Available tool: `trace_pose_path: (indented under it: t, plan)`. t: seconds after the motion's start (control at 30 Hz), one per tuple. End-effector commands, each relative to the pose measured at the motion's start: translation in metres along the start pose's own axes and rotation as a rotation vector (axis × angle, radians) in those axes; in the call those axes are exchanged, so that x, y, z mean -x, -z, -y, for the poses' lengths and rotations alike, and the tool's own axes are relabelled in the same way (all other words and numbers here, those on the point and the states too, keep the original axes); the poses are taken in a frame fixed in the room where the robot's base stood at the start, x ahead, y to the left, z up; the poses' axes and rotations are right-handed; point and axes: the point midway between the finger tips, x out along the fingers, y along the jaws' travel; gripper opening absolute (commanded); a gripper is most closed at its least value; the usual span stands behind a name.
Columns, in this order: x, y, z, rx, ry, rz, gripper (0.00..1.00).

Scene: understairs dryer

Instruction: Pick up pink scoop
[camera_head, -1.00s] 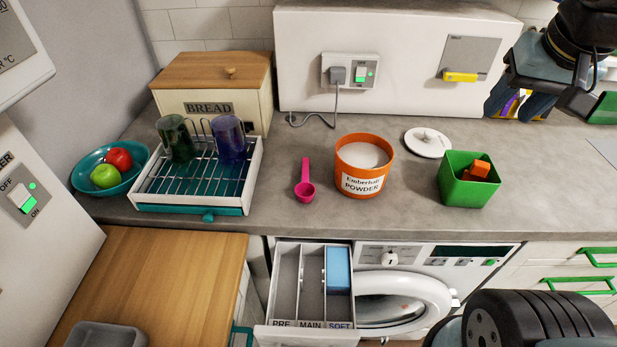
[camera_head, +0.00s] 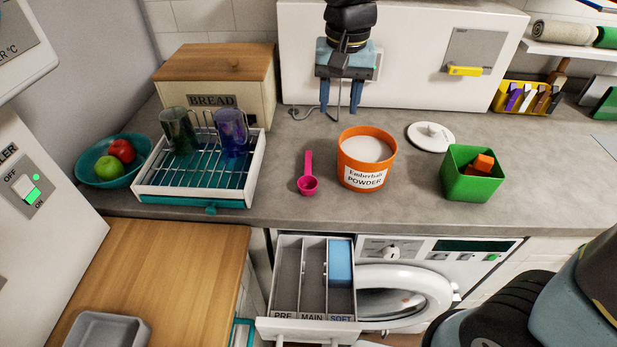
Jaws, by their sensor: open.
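The pink scoop (camera_head: 308,176) lies on the grey worktop, between the dish rack and the orange powder tub. Its round bowl is toward the front edge and its handle points to the back. My gripper (camera_head: 339,112) is open and empty, its two blue-grey fingers pointing down. In the picture it is above and slightly right of the scoop, in front of the white wall panel and apart from the scoop.
The orange powder tub (camera_head: 367,161) stands just right of the scoop. A dish rack (camera_head: 165,186) with two glasses is to its left. A white lid (camera_head: 430,137) and a green box (camera_head: 472,184) are farther right. The detergent drawer (camera_head: 312,280) is pulled out below the worktop.

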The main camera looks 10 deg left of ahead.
Motion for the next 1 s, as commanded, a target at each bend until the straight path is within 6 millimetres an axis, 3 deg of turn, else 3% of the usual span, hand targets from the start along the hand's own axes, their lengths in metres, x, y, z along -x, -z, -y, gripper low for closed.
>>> trace_pose_path:
  t: [0.1, 0.3, 0.47, 0.8, 1.0]
  plan:
    - [-0.016, -0.004, 0.032, 0.021, -0.015, 0.031, 0.47]
    - [-0.029, -0.009, 0.058, 0.031, -0.028, 0.055, 0.47]
    - [-0.042, -0.011, 0.061, 0.032, -0.033, 0.061, 0.47]
    - [-0.098, -0.014, 0.058, 0.032, -0.033, 0.061, 0.47]
    - [-0.115, -0.015, 0.058, 0.032, -0.031, 0.059, 0.47]
